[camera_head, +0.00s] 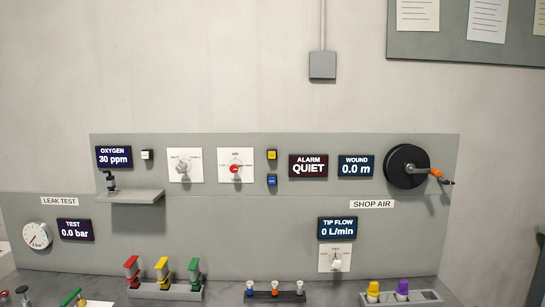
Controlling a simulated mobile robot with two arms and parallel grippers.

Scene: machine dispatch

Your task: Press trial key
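Three small square push keys show on the grey panel. One is white in a dark frame (147,155), right of the OXYGEN display. A yellow key (272,154) and a blue key (272,181) sit one above the other, left of the ALARM display. Their lettering is too small to read, so I cannot tell which is the trial key. No hand or arm covers them. Neither of my grippers is in view.
The panel (300,222) carries two dials (184,166) (235,166), a small shelf (137,196) and a black reel (406,166) with an orange-handled crank. Colored handles (163,270), a dark rack (274,296) and a grey holder (420,298) stand along the bench below.

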